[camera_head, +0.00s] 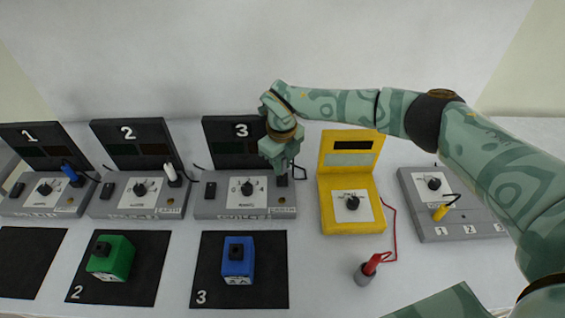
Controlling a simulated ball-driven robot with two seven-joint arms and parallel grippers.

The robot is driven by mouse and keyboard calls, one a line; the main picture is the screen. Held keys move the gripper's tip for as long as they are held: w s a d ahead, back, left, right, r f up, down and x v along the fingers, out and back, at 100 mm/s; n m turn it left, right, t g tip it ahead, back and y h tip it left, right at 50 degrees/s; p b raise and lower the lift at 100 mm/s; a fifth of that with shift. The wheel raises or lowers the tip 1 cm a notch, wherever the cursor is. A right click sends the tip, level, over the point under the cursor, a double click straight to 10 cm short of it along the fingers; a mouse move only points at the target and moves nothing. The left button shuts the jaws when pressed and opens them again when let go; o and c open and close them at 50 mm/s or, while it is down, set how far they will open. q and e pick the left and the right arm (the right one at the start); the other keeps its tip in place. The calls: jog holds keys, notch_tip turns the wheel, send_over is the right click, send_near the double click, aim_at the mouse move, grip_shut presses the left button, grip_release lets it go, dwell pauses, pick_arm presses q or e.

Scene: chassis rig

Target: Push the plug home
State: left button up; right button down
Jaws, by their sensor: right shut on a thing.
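My right gripper (284,168) reaches in from the right and is over the right side of the grey station 3 box (210,208). It is shut on a plug that its fingers hide, just above the dark socket (282,181). I cannot tell how deep that plug sits. A blue plug (70,173) stands on the station 1 box (18,207), and a white plug (171,173) stands on the station 2 box (105,208). A yellow plug (440,212) lies on the grey selector box (432,234) at the right. My left gripper is out of view.
A yellow meter (338,224) stands right of station 3, with a red wire to a red-handled probe (370,266) in a grey holder. A green block (115,262) and a blue block (238,265) sit on black mats in front. Bare table lies between.

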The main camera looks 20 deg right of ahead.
jog(key=shift+s+d+f, duration=0.15)
jog(key=shift+s+f, duration=0.2)
jog(key=shift+f, duration=0.25)
jog(key=shift+s+d+f, duration=0.1)
jog(key=shift+s+f, duration=0.25)
jog(key=shift+f, duration=0.2)
jog(key=shift+r, duration=0.1)
jog(key=r+p, duration=0.2)
jog(key=w+r+p, duration=0.1)
jog(key=r+p, duration=0.3)
jog(key=shift+w+a+r, duration=0.1)
jog(key=shift+w+r, duration=0.15)
jog(key=shift+r, duration=0.05)
jog(key=s+d+r+n+b, duration=0.1)
jog(key=s+r+n, duration=0.2)
jog(key=n, duration=0.7)
jog(key=s+d+r+n+b, duration=0.2)
jog(key=s+r+n, duration=0.1)
jog(key=s+n, duration=0.5)
jog(key=s+d+r+n+b, duration=0.2)
jog(key=s+n, duration=0.4)
jog(key=n, duration=0.6)
jog(key=shift+r, duration=0.8)
jog(key=shift+d, duration=0.1)
